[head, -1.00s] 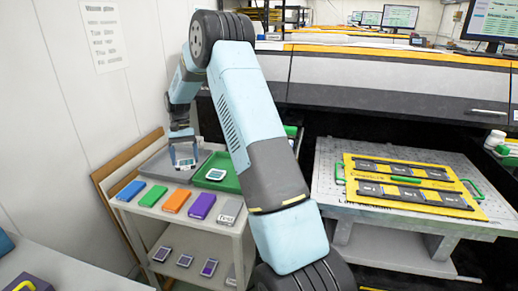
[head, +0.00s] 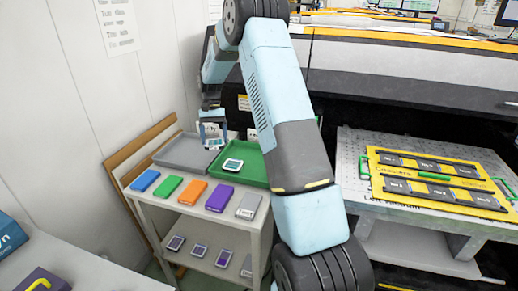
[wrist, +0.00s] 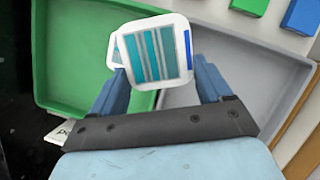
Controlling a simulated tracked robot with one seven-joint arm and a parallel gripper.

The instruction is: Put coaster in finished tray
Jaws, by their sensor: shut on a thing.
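My gripper (head: 212,128) is shut on a white coaster (head: 213,143) with teal stripes and holds it above the trays, near where the grey and green trays meet. In the wrist view the held coaster (wrist: 157,52) sits between the fingers (wrist: 162,80), with a blue bar along one edge. The green tray (head: 258,181) has another white coaster (head: 233,165) lying in it. In the wrist view that coaster is mostly hidden behind the held one. The grey tray (head: 181,153) looks empty. I cannot read a label on either tray.
Coloured blocks, blue (head: 145,180), green (head: 168,187), orange (head: 192,193), purple (head: 219,198) and grey (head: 248,206), line the shelf's front. More coasters lie on the lower shelf. A yellow jig (head: 430,185) is on the right table. A wall stands left.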

